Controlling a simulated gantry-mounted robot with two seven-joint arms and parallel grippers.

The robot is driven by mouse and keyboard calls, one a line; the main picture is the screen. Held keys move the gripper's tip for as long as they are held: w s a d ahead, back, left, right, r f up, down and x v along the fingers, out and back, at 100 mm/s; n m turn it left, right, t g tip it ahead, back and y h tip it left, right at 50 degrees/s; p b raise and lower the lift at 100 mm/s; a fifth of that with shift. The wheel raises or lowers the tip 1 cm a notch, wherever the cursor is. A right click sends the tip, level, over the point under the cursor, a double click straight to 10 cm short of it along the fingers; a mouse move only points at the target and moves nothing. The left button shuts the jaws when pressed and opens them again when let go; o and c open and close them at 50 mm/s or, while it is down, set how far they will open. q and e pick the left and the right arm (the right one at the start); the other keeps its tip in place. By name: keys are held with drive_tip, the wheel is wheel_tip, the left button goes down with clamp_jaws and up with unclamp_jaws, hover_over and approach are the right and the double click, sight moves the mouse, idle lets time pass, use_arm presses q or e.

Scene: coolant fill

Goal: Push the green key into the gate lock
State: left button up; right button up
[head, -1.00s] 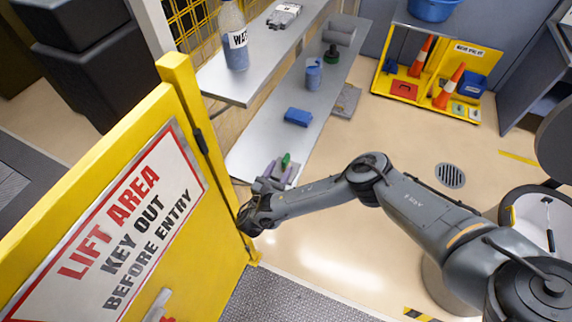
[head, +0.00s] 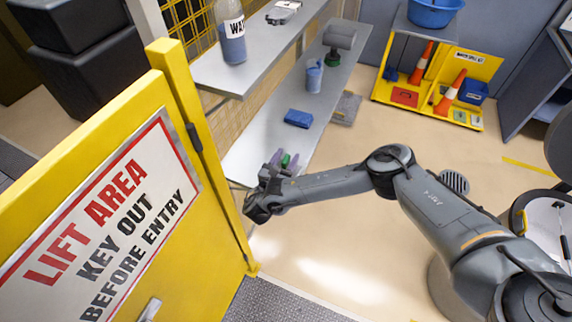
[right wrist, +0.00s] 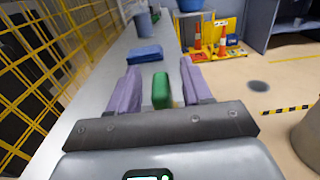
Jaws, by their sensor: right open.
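The green key (right wrist: 161,90) lies on the grey lower shelf, between the two purple-padded fingers of my right gripper (right wrist: 162,88). The gripper is open, with a gap visible on each side of the key. In the head view, the right gripper (head: 284,160) reaches over the near end of the shelf, and a bit of green shows between its fingers. The yellow gate (head: 100,220) with its "LIFT AREA KEY OUT BEFORE ENTRY" sign stands at the left. A dark latch-like fitting (head: 194,138) is on the gate's edge; I cannot tell whether it is the lock.
A blue cloth-like block (head: 298,118) and a blue cup (head: 313,75) are farther along the lower shelf. A water bottle (head: 231,38) stands on the upper shelf (head: 215,77). A yellow stand with cones (head: 447,90) is at the back.

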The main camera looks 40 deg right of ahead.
clamp_jaws()
drive_tip(key=shift+r, duration=0.15)
